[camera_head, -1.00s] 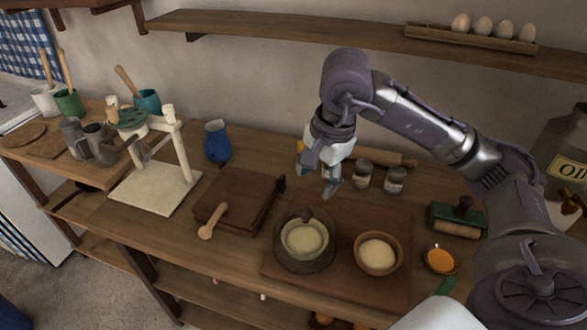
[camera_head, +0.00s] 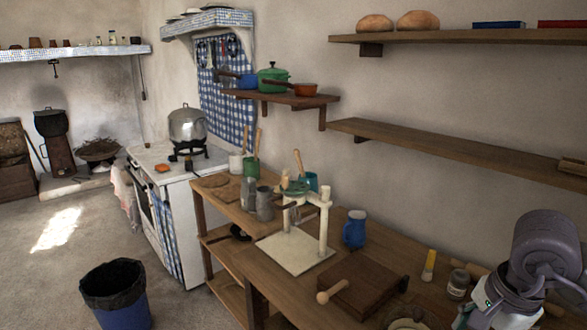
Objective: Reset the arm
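My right arm comes in at the lower right corner. Its purple-grey wrist joint is above the counter, and its pale gripper (camera_head: 495,309) points down near the bottom edge. The picture's bottom edge and the arm partly hide the fingers, so I cannot tell how far apart they are. I see nothing clearly held in it. My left arm and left gripper are not in view.
The wooden counter (camera_head: 262,262) holds a blue jug (camera_head: 354,229), a white stand (camera_head: 297,250), a dark board (camera_head: 365,282) and a glass jar (camera_head: 458,284) near my gripper. A stove (camera_head: 178,180) and a bin (camera_head: 116,290) are left. Shelves line the wall.

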